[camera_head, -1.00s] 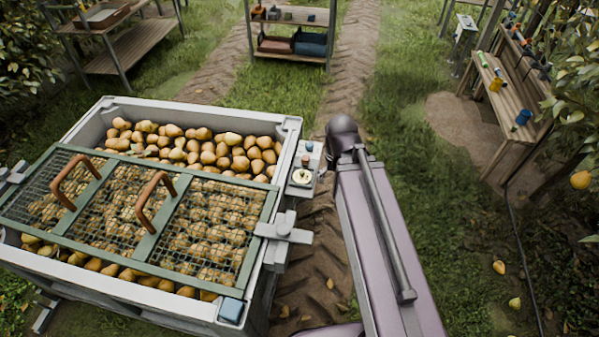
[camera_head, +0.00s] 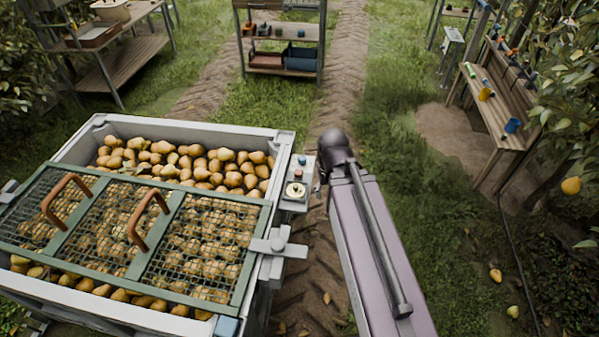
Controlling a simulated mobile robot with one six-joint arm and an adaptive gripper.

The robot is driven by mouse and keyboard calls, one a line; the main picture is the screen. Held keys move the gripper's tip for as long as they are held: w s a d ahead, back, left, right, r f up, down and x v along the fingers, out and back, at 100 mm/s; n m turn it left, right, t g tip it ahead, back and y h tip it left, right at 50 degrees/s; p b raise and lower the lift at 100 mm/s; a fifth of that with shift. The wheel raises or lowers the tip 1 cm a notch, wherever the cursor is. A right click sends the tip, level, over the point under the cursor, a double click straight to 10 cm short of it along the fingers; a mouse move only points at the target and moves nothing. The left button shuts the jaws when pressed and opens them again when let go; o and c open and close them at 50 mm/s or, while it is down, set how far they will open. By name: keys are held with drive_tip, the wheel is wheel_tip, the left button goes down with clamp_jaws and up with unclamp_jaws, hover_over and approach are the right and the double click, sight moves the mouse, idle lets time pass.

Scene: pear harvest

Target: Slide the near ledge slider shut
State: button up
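I cannot tell for certain which part is the near ledge slider. A pale grey cross-shaped fitting (camera_head: 278,246) sits on the right rim of the pear bin, at the near end of the mesh lid. A small grey ledge (camera_head: 293,203) juts from the bin's right side further back. It carries a round cream dial-like part (camera_head: 296,190) and small red and blue knobs. My mauve arm runs from the lower right up to a dark joint beside this ledge. My gripper is out of sight, so its hold is hidden.
The grey bin (camera_head: 212,130) holds many pears under a green-framed mesh lid (camera_head: 188,238) with two brown handles. A shelf rack (camera_head: 283,73) stands behind, a wooden bench (camera_head: 505,125) at the right and a table (camera_head: 125,69) at the left.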

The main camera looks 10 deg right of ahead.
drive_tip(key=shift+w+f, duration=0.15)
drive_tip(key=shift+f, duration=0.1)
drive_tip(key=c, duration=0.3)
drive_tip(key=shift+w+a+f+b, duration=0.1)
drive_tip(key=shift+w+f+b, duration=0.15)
drive_tip(key=shift+b, duration=0.2)
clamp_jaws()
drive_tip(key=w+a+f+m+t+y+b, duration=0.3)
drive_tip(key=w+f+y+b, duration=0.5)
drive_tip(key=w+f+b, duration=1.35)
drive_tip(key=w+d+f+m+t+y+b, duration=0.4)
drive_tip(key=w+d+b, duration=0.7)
drive_tip(key=b, duration=1.5)
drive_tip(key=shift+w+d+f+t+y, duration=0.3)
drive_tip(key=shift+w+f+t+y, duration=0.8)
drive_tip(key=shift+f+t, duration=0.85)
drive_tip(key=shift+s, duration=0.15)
